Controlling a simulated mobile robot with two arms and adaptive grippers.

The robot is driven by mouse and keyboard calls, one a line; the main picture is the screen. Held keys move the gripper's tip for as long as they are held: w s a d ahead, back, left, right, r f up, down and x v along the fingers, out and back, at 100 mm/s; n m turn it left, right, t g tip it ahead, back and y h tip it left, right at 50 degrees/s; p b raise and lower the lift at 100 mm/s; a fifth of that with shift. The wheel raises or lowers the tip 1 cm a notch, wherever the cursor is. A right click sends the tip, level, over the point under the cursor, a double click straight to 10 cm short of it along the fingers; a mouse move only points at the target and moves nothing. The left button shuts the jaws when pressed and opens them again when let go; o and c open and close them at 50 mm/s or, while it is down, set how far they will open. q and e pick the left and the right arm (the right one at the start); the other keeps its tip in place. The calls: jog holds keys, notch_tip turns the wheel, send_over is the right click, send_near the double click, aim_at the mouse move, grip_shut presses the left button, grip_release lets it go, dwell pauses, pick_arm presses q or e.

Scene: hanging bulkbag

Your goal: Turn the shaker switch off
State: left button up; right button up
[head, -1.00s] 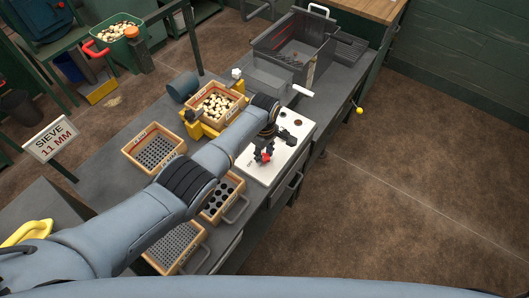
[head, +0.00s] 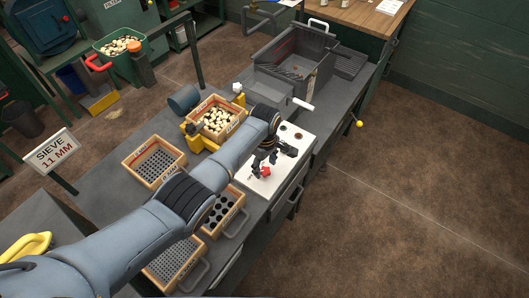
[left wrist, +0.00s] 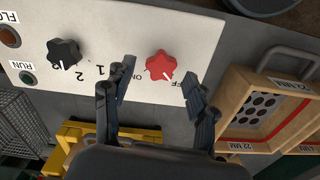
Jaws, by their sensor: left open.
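The shaker switch is a red star-shaped knob on a white panel (head: 283,166), with ON and OFF labels beside it. In the left wrist view the knob (left wrist: 159,64) carries a white mark on its lower right side, toward the partly hidden OFF label. My left gripper (left wrist: 158,76) is open, with one finger on each side of the knob in that view; I cannot tell whether either finger touches it. In the head view my left gripper (head: 265,160) is over the panel at the red knob (head: 265,171). My right gripper is not in view.
A black numbered knob (left wrist: 64,53) and a green RUN light (left wrist: 27,78) share the panel. A wooden-framed sieve (left wrist: 270,107) stands close to the right finger. A sieve box of pale pieces (head: 217,118) sits behind my arm. Open floor lies to the right.

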aim_at(264, 170)
pick_arm(q)
notch_tip(264, 170, up, 11)
dwell(0.3)
jog(key=shift+s+f, duration=0.1)
jog(key=shift+f, duration=0.1)
dwell(0.3)
